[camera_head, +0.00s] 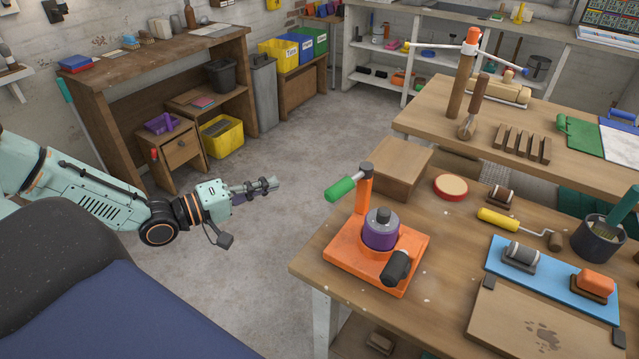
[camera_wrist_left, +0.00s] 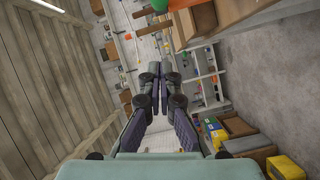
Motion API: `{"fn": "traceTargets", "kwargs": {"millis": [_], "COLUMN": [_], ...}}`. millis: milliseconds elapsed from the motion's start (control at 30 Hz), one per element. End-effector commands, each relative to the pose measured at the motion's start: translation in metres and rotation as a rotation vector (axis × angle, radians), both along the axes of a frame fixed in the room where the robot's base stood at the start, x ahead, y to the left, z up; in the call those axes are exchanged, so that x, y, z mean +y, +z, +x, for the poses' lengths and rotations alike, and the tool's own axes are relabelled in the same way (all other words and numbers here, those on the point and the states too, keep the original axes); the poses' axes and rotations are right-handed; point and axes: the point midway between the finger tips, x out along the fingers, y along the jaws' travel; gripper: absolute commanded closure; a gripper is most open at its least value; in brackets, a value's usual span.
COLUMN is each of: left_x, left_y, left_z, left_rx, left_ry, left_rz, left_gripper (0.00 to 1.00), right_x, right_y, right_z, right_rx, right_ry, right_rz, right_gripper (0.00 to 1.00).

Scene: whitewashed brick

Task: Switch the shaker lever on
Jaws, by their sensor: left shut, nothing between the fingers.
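The shaker (camera_head: 376,250) has an orange base and stands on the near wooden table, close to its left edge. A purple cup with a grey top (camera_head: 381,229) sits on it. An orange post rises at its back left, and a lever with a green grip (camera_head: 341,189) points left from the post's top. A black cylindrical knob (camera_head: 397,267) is at the base's front right. My left gripper (camera_head: 272,184) is shut and empty, over the floor left of the green grip and apart from it. Its closed fingers also show in the left wrist view (camera_wrist_left: 157,70). My right gripper is not seen.
A wooden box (camera_head: 391,171) and a red-rimmed round tin (camera_head: 451,186) stand behind the shaker. A yellow-handled roller (camera_head: 499,221) and a blue mat (camera_head: 557,279) lie to its right. The floor between my left gripper and the table is clear.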

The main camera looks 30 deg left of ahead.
Motion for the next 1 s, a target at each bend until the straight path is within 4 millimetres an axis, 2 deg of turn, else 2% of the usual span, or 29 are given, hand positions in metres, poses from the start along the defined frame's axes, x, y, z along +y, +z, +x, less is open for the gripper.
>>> {"fn": "traceTargets", "kwargs": {"millis": [467,1000], "left_x": [-0.002,-0.026], "left_y": [-0.001,-0.007], "left_z": [0.004,0.048], "left_rx": [0.003,0.003], "left_ry": [-0.001,-0.003], "left_rz": [-0.007,-0.004], "left_gripper": [1.00,1.00], "right_x": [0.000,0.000], "right_y": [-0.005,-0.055], "right_z": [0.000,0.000], "right_rx": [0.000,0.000], "right_ry": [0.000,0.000], "right_rz": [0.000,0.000], "right_gripper": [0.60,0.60]}}
